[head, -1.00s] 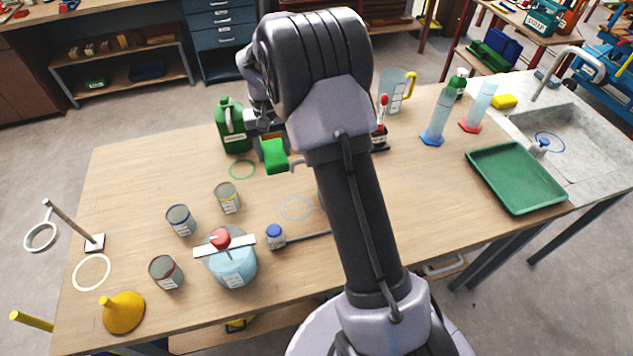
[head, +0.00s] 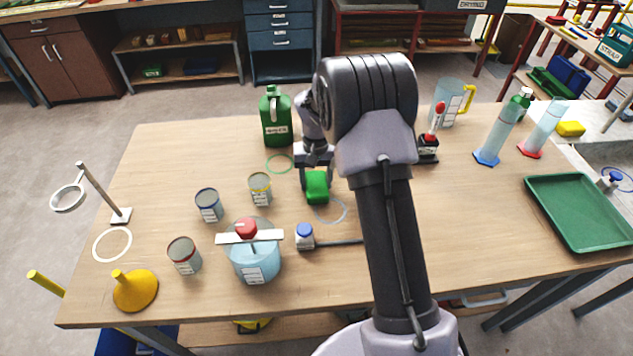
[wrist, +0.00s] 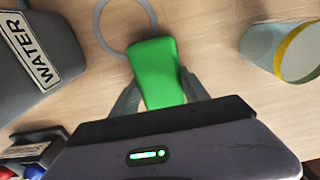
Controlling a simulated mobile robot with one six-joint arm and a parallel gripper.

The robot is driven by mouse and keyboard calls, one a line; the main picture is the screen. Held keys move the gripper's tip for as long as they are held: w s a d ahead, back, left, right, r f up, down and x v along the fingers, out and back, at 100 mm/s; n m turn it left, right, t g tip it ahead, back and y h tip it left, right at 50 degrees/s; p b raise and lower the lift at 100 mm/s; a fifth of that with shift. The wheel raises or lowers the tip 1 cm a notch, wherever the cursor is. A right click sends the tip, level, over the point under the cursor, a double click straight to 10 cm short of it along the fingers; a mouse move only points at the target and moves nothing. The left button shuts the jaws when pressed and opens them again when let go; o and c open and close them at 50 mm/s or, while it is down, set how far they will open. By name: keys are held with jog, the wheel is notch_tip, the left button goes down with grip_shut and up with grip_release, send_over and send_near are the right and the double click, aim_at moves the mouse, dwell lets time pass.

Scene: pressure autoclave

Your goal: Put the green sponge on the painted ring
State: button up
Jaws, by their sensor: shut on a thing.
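The green sponge (head: 317,187) is held between the fingers of my gripper (head: 316,175), above the wooden table. In the wrist view the sponge (wrist: 157,72) sits between both fingers of my gripper (wrist: 155,92). A pale blue-grey painted ring (head: 344,210) lies on the table just in front of the sponge. The sponge covers part of its far edge in the head view. In the wrist view the ring (wrist: 98,28) shows beyond the sponge's end, overlapping it slightly. A green ring (head: 268,169) lies behind and left, and a white ring (head: 95,250) lies at the far left.
A yellow-banded can (head: 260,189) stands left of my gripper. A green jerrycan (head: 276,120) stands behind. A container labelled WATER (wrist: 40,50) shows in the wrist view. A green tray (head: 575,220) lies right.

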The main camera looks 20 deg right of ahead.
jog(key=shift+f, duration=0.15)
jog(key=o, duration=1.4)
jog(key=shift+o, duration=0.2)
